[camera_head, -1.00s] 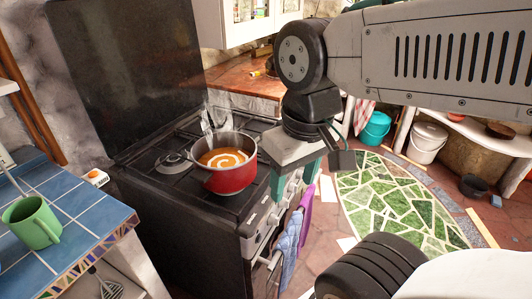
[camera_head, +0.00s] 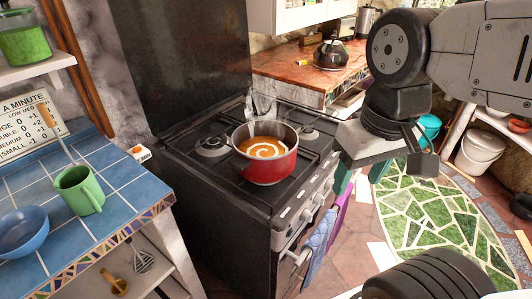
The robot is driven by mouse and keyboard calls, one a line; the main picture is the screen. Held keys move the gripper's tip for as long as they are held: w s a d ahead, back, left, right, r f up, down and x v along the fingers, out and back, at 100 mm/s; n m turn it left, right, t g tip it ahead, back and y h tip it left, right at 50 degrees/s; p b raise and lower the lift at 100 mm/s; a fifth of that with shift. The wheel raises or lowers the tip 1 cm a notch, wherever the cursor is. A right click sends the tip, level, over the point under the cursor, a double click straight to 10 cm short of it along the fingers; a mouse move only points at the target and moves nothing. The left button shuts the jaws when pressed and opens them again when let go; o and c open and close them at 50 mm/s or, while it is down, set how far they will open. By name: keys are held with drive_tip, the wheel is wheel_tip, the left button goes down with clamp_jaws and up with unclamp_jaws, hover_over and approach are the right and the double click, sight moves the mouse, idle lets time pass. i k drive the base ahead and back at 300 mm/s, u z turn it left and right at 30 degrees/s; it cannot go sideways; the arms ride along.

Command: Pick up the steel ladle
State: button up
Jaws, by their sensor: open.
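I cannot clearly make out the steel ladle. A long utensil (camera_head: 60,133) with a thin grey shaft and a wooden end leans in or behind the green mug (camera_head: 80,190) on the blue tiled counter at left. Its lower end is hidden, so I cannot tell whether it is a ladle.
A red pot (camera_head: 266,168) of orange soup stands on the black stove (camera_head: 215,215) between my gripper and the tiled counter (camera_head: 120,200). A blue bowl (camera_head: 22,236) sits near the mug.

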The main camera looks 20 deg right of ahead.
sight(41, 108)
drive_tip(key=u, duration=0.05)
drive_tip(key=k, duration=0.5)
drive_tip(key=u, duration=1.9)
drive_tip(key=i, duration=1.3)
drive_tip(key=z, duration=2.5)
